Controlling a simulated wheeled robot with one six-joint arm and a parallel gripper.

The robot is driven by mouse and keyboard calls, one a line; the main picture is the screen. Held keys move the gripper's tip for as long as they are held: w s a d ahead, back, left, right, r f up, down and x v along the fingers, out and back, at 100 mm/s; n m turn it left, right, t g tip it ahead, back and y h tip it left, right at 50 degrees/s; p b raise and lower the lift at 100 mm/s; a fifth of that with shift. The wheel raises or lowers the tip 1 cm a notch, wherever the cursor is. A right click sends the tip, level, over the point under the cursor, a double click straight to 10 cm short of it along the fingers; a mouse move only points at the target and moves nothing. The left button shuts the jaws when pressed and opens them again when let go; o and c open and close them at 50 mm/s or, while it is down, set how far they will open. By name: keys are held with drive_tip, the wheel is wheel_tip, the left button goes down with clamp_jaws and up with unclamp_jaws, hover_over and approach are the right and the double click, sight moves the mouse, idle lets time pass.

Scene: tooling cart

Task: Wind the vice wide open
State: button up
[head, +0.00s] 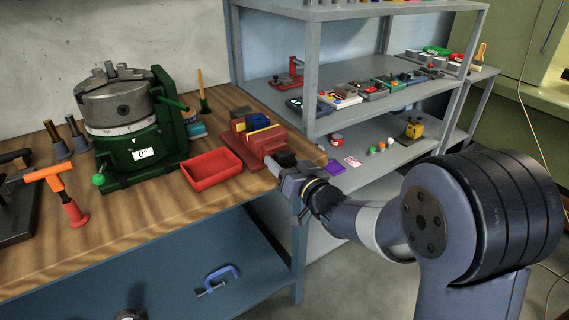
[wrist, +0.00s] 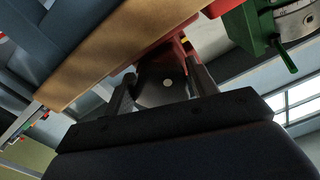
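The red vice (head: 262,143) sits at the right end of the wooden bench, its screw end facing my arm. A yellow and a dark blue piece show at its top. My gripper (head: 279,168) is at that screw end, just off the bench edge. In the wrist view, a black round knob (wrist: 160,88) with a pale centre dot lies between the two fingers of my gripper (wrist: 162,80), with red vice parts behind it. The fingers stand close on both sides of the knob; whether they press on it I cannot tell. The jaw gap is not clear.
A red tray (head: 212,168) lies left of the vice, with a green rotary table (head: 140,150) beyond it. An orange-handled tool (head: 60,185) stands at the left. Grey shelves (head: 385,105) with small parts stand right of the bench. A blue clamp (head: 217,279) lies below.

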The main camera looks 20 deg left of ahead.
drive_tip(key=c, duration=0.6)
drive_tip(key=shift+f+b, duration=0.1)
drive_tip(key=shift+b, duration=0.3)
